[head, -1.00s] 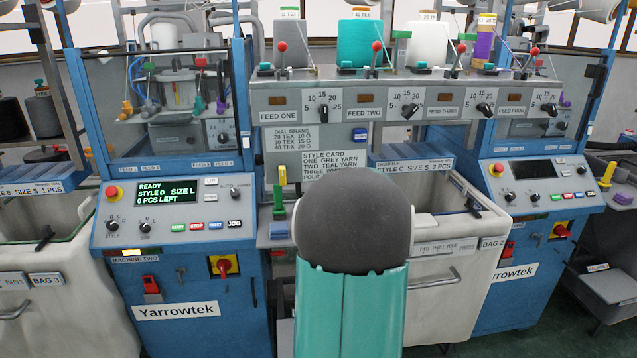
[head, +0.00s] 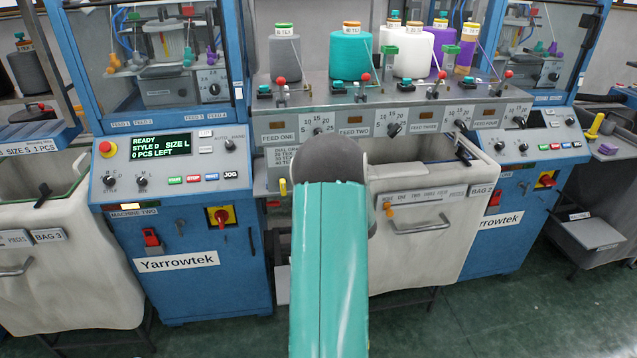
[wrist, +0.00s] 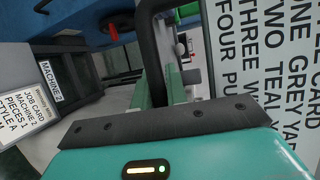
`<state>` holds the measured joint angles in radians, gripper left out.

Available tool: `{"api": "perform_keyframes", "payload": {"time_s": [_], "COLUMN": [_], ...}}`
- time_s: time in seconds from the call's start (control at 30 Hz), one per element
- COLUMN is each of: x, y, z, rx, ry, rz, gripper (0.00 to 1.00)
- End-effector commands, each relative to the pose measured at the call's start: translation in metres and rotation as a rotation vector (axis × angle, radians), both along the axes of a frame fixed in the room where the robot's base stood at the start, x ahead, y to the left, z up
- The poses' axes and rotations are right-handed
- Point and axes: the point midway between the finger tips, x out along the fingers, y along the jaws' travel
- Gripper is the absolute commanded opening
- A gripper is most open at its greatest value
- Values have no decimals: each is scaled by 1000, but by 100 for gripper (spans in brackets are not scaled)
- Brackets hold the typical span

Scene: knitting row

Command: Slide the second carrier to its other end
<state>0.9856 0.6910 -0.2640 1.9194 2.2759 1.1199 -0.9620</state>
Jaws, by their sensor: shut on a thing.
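My gripper (wrist: 162,92) shows in the wrist view as two pale green fingers beyond a dark plate. They are closed around a dark bar (wrist: 152,52) that curves away at the top. I cannot tell whether this bar is part of the second carrier. In the head view my teal arm hides the gripper. I cannot make out which is the second.
Yarn cones, one teal (head: 351,55), stand above. Green floor is clear at lower right.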

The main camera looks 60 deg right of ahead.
Motion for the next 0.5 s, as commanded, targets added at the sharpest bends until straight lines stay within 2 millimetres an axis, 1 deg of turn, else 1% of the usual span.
{"api": "perform_keyframes", "payload": {"time_s": [0.03, 0.2, 0.33, 0.5], "x": [2, 2, 2, 2], "y": [3, 4, 5, 4], "z": [-15, -37, -48, -56], "rx": [11, 10, 8, 7], "ry": [8, 6, 5, 3], "rz": [4, 3, 4, 3], "gripper": [0, 0, 0, 0]}}
